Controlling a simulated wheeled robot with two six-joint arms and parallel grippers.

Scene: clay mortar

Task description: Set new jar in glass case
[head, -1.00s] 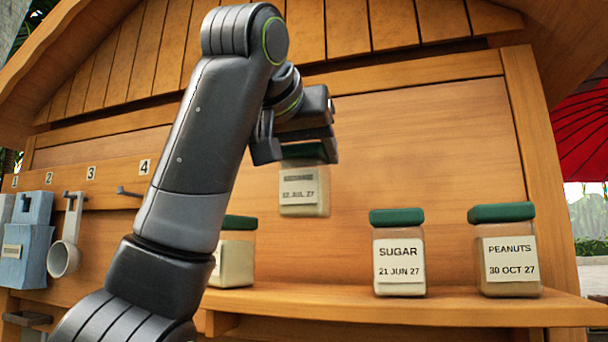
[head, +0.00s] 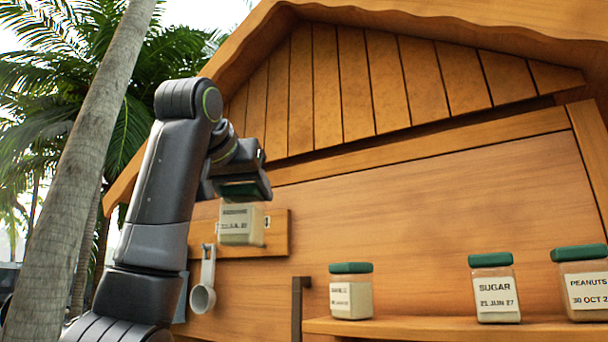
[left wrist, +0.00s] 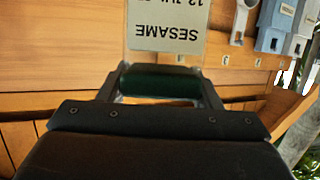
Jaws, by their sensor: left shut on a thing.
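My left gripper (head: 238,186) is shut on the green lid of a jar of pale contents (head: 243,238) and holds it up in the air, slightly tilted. In the left wrist view the jar's label (left wrist: 167,30) reads SESAME upside down, and its green lid (left wrist: 160,83) sits between the two fingers. In the head view this jar hangs in front of the hook board, to the left of and above the shelf. My right gripper is not in view. No glass case can be made out in these frames.
On the wooden shelf (head: 420,328) stand a jar with a small, hard-to-read label (head: 350,292), a SUGAR jar (head: 494,290) and a PEANUTS jar (head: 582,285). A palm trunk (head: 85,170) rises at the left.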

